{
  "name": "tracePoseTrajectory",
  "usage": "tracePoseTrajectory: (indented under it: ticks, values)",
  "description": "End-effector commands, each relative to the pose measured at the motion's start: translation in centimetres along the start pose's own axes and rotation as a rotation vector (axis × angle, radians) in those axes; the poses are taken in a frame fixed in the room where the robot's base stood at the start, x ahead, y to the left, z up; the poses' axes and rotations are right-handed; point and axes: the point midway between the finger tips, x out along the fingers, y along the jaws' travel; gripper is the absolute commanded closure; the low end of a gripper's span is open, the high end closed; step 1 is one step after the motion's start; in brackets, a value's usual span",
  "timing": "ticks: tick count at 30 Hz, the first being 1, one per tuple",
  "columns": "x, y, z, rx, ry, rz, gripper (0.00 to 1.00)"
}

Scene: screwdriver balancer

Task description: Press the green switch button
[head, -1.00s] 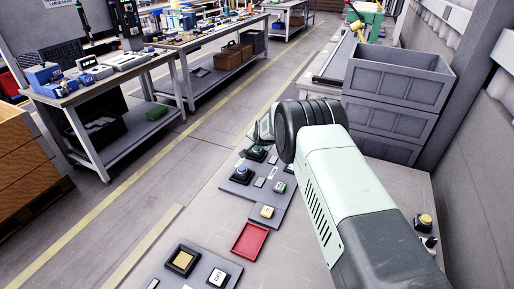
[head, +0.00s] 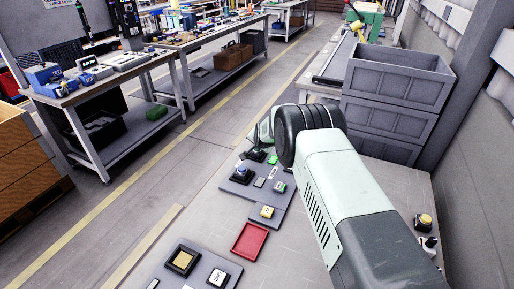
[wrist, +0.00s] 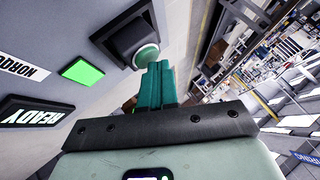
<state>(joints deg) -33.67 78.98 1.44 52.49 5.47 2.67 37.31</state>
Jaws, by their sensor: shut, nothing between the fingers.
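The green switch button (wrist: 146,57) is a round pale-green cap on a black square housing (wrist: 127,36) in the wrist view. My gripper (wrist: 158,66) has its teal fingers together, with nothing between them. The fingertips are at the button's lower right edge in that view and look to touch it, though contact is not certain. In the head view my gripper (head: 264,133) is partly hidden by my wrist, and the button cap is hidden there. A square green light (wrist: 83,72) beside the button is lit; it also shows in the head view (head: 272,159).
A READY label (wrist: 35,118) is on the same panel. A red tray (head: 249,241) lies in front. Grey crates (head: 393,95) stand behind my arm.

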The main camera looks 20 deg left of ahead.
Motion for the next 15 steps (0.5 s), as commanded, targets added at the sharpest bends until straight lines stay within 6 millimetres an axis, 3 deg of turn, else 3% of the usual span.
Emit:
tracePoseTrajectory:
  ticks: [15]
  values:
    - [-0.60,-0.37,-0.33,0.000,-0.002,0.002,1.00]
